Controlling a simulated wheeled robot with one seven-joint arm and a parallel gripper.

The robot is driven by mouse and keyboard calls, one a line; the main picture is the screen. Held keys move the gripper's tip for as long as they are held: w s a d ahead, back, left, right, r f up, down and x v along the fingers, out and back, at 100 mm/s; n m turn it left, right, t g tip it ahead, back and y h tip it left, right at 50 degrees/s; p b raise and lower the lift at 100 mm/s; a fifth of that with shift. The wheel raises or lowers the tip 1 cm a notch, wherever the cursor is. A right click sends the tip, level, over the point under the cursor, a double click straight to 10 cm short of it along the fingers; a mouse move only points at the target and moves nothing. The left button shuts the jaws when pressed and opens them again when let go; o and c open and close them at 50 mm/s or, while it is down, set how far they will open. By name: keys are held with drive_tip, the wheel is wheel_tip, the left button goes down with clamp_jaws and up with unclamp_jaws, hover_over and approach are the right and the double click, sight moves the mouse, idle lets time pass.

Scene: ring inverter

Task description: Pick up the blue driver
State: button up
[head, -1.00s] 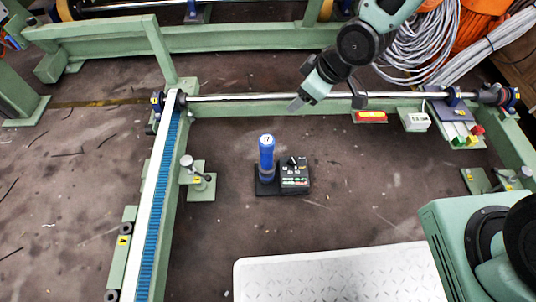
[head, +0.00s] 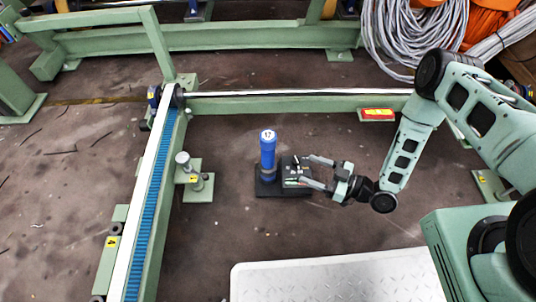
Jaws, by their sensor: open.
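The blue driver (head: 267,151) stands upright on the left part of a black base (head: 268,188) on the brown floor. Its round top is white with dark markings. My gripper (head: 302,170) is open, with its two fingers pointing left toward the driver. The fingers are over the right part of the black base and partly hide it. A gap shows between the fingertips and the driver, and nothing is between the fingers.
A green frame with a blue toothed strip (head: 156,190) runs along the left. A green post bracket (head: 198,187) stands just left of the driver. A shiny rod (head: 290,94) crosses behind. A white tread plate (head: 330,280) lies in front.

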sight(273, 157)
drive_tip(key=shift+t, duration=0.3)
drive_tip(key=b+x, duration=0.2)
drive_tip(key=x, duration=0.1)
drive_tip(key=b+x, duration=0.2)
drive_tip(key=x, duration=0.2)
drive_tip(key=b+x, duration=0.2)
drive_tip(key=x, duration=0.1)
drive_tip(key=shift+s+a+f, duration=0.1)
drive_tip(key=shift+a+f, duration=0.15)
drive_tip(key=shift+a, duration=0.25)
drive_tip(key=shift+w+a+r, duration=0.15)
drive_tip(key=shift+w+a, duration=0.1)
drive_tip(key=shift+a, duration=0.15)
drive_tip(key=b+x, duration=0.4)
drive_tip(key=shift+w+a, duration=0.1)
drive_tip(key=shift+w, duration=0.15)
drive_tip(key=shift+w+a+r, duration=0.2)
drive_tip(key=shift+a, duration=0.1)
drive_tip(key=shift+r, duration=0.1)
drive_tip(key=c, duration=1.2)
